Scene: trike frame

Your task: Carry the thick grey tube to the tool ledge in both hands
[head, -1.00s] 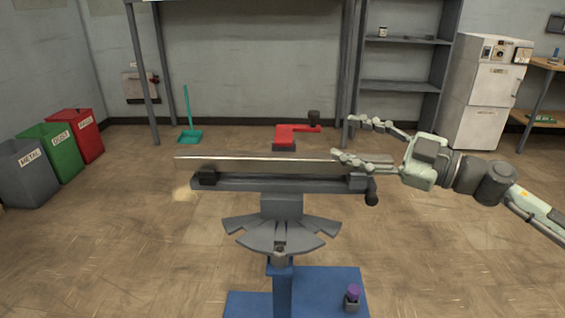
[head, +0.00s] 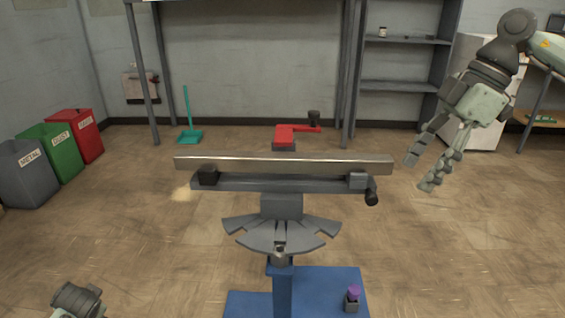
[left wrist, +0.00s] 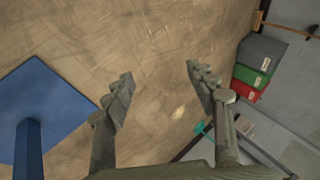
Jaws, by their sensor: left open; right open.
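The thick grey tube (head: 285,164) lies level across the top of a grey clamp stand (head: 280,184) in the middle of the head view. My right gripper (head: 418,176) is open and empty, just right of the tube's right end, pointing down and to the left, apart from it. In the head view only a piece of my left arm shows at the bottom left. In the left wrist view my left gripper (left wrist: 158,80) is open with bare floor between its fingers. The tube does not show there. I cannot make out a tool ledge for certain.
The stand's blue base (head: 325,290) also shows in the left wrist view (left wrist: 55,115). Metal, green and red bins (head: 28,172) are at the left. Grey shelves (head: 402,85) stand at the back right. Floor around the stand is clear.

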